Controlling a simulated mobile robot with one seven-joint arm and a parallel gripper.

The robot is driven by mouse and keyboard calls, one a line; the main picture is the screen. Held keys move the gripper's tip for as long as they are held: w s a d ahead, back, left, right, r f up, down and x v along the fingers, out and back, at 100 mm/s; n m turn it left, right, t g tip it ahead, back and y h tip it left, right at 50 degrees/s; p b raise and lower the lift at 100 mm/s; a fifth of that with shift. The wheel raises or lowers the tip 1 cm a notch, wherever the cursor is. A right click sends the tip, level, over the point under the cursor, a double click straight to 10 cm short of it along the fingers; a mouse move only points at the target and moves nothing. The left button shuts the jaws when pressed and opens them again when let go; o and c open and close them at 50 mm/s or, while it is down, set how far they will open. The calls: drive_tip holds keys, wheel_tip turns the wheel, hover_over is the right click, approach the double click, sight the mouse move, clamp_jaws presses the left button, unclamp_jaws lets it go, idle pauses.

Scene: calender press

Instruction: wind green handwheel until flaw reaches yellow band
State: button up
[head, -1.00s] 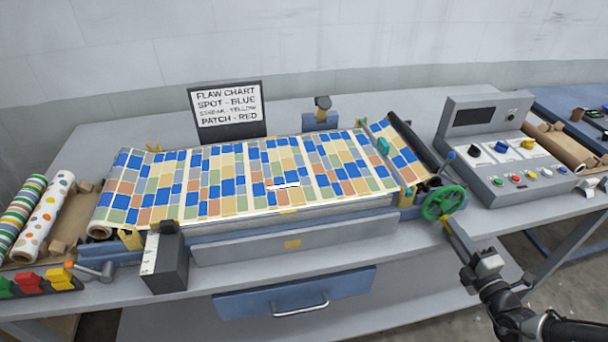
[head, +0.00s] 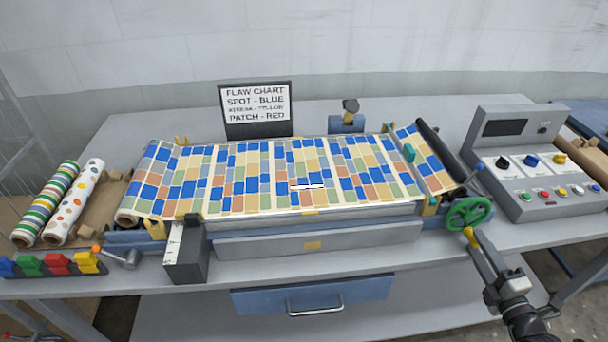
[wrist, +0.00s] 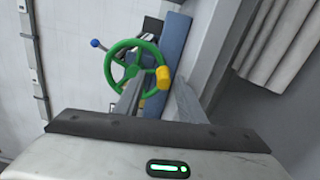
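The green handwheel (head: 468,213) is at the right front of the press. The patterned sheet (head: 250,180) lies across the press bed. A white streak flaw with a dark edge (head: 306,187) lies near the sheet's middle.
A flaw chart sign (head: 256,105) stands behind the press, reading streak - yellow. A control box (head: 520,165) with knobs and buttons stands right of the wheel. Coloured blocks (head: 58,262) and a lever (head: 120,256) are at front left. Patterned rolls (head: 75,205) lie far left.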

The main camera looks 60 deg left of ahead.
drive_tip(key=v, duration=0.2)
drive_tip(key=p+v, duration=0.1)
drive_tip(key=v, duration=0.2)
drive_tip(key=shift+s+d+f, duration=0.1)
drive_tip(key=shift+d+f, duration=0.2)
drive_tip(key=shift+d, duration=0.1)
drive_tip(key=shift+r, duration=0.15)
